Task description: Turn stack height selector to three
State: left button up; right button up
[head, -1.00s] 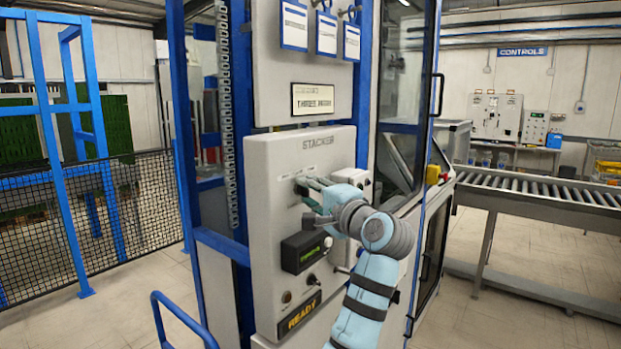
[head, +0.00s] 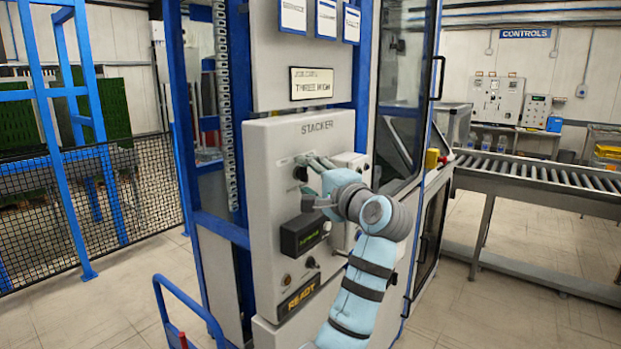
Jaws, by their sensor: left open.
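The grey stacker panel (head: 262,200) stands in the middle of the head view under the word STACKER. A small dark selector knob (head: 300,173) sits at its upper left; its pointer direction is too small to read. My left gripper (head: 312,172) is open right beside the knob; I cannot tell whether its fingers touch it. The gripper and wrist hide part of the panel. A sign (head: 312,83) above the panel reads THREE HIGH. My right gripper is not in view.
A blue rail (head: 185,308) stands at lower left. A roller conveyor (head: 540,180) is at right. Open floor lies left of the machine.

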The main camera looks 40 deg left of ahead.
pick_arm(q)
jog(key=v, duration=1.2)
jog(key=shift+a, duration=0.1)
